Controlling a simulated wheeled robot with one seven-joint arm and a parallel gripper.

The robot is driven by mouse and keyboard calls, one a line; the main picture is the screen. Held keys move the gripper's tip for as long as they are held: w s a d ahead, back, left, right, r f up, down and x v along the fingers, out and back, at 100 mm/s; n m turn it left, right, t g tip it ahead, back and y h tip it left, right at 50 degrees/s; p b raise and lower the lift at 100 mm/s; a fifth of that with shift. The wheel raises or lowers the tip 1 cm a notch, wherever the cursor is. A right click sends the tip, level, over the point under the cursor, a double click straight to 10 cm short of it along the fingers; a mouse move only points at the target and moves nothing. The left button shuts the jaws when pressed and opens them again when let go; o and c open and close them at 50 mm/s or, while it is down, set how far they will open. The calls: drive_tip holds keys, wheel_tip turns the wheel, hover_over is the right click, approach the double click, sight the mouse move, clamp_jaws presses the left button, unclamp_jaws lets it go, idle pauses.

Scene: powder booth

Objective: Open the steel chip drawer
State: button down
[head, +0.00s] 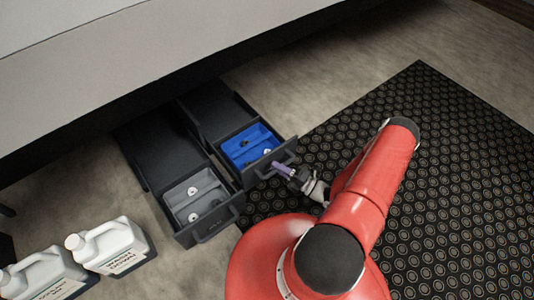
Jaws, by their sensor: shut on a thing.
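Two dark drawers stand pulled out below a large pale bench. The left drawer (208,231) holds a grey divided tray (196,196) with small round pieces in it. The right drawer (245,178) holds a blue divided tray (249,146) with a few small dark and light pieces. Its front carries a bar handle (265,173). My gripper (281,169) is at the right drawer's front, shut on this handle; the exact finger contact is small. I cannot read which drawer is marked for steel chips.
Two white jugs with labels, one (110,246) nearer the drawers and one (45,275) at the lower left, stand on the floor. The bench's pale edge (150,70) overhangs the drawers.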

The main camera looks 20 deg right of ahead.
drive_tip(key=shift+s+d, duration=0.3)
drive_tip(key=shift+s, duration=0.55)
drive_tip(key=shift+s+d, duration=0.3)
drive_tip(key=shift+s, duration=0.55)
drive_tip(key=shift+s+d, duration=0.3)
drive_tip(key=shift+s, duration=0.55)
drive_tip(key=c, duration=1.4)
unclamp_jaws()
drive_tip(key=shift+s, duration=0.1)
drive_tip(key=v, duration=0.7)
drive_tip(key=shift+s+d, duration=0.2)
drive_tip(key=shift+s, duration=0.05)
